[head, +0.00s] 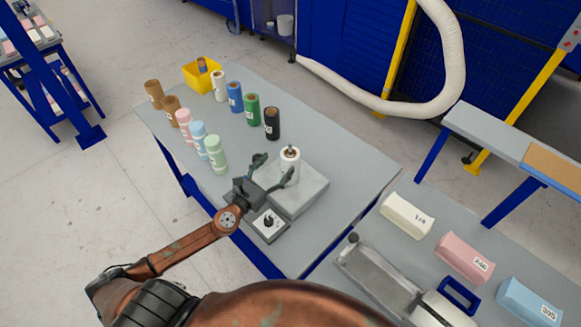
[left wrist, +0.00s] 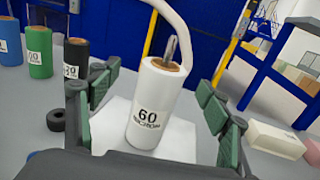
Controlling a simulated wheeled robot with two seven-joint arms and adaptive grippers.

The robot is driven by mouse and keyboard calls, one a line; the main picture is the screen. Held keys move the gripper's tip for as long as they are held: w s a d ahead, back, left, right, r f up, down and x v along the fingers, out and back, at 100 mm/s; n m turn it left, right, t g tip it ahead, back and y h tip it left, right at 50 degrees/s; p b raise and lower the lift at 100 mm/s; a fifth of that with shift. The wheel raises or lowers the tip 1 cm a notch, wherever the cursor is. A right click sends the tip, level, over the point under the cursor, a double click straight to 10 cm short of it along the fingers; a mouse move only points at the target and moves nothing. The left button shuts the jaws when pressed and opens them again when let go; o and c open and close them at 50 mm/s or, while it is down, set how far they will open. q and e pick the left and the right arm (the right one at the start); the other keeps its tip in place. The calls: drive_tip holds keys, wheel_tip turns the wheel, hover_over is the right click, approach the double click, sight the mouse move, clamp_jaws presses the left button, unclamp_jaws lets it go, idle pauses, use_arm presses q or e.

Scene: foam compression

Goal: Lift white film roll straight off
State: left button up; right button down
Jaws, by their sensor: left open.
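The white film roll (head: 290,163) stands upright on a grey block (head: 301,193) on the table. In the left wrist view the roll (left wrist: 153,105) carries a label reading "60", and a metal spindle sticks up through its brown core. My left gripper (head: 274,174) is open beside the roll. In the left wrist view its green-padded fingers (left wrist: 155,115) stand to either side of the roll, with a gap visible on the right. Whether the left finger touches the roll I cannot tell. My right gripper is not in view.
Several coloured rolls, including a black one (head: 272,123) and a mint one (head: 216,154), stand behind on the table (head: 335,150). A yellow bin (head: 203,76) is at the far end. A small plate with a black knob (head: 269,224) is near the gripper. Foam blocks (head: 406,215) lie at right.

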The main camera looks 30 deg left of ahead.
sight(287, 158)
use_arm(q)
drive_tip(key=w, duration=0.2)
drive_tip(key=w+d, duration=0.1)
drive_tip(key=w, duration=0.2)
drive_tip(key=w+d+p, duration=0.1)
drive_tip(key=w, duration=0.1)
drive_tip(key=shift+w+f, duration=0.3)
drive_tip(key=shift+f, duration=0.1)
drive_tip(key=shift+s+a, duration=0.1)
drive_tip(key=shift+r, duration=0.1)
clamp_jaws()
idle(0.4)
